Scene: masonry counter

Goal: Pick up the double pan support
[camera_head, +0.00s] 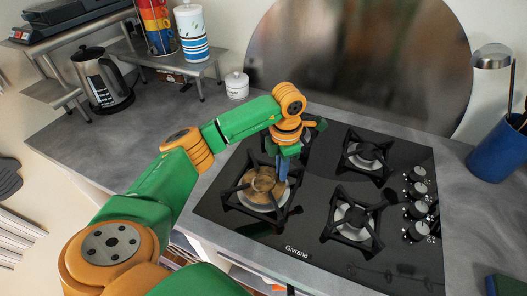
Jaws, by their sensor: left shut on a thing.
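A black pan support (285,211) stands on the left side of the black glass hob (310,215), around a large burner with a brownish cap (262,184). My left gripper (284,172) points down at the right rear part of this support, its blue fingers shut on a bar of it. The fingers and wrist hide the bar at the contact and most of the burner area behind. I cannot see any clear gap between the support and the hob. My right gripper is not in view.
Two more black supports stand at the right, one at the back (366,155) and one in front (352,220). Control knobs (419,205) line the hob's right edge. A blue pot (497,152), white jar (237,86) and kettle (103,80) stand around.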

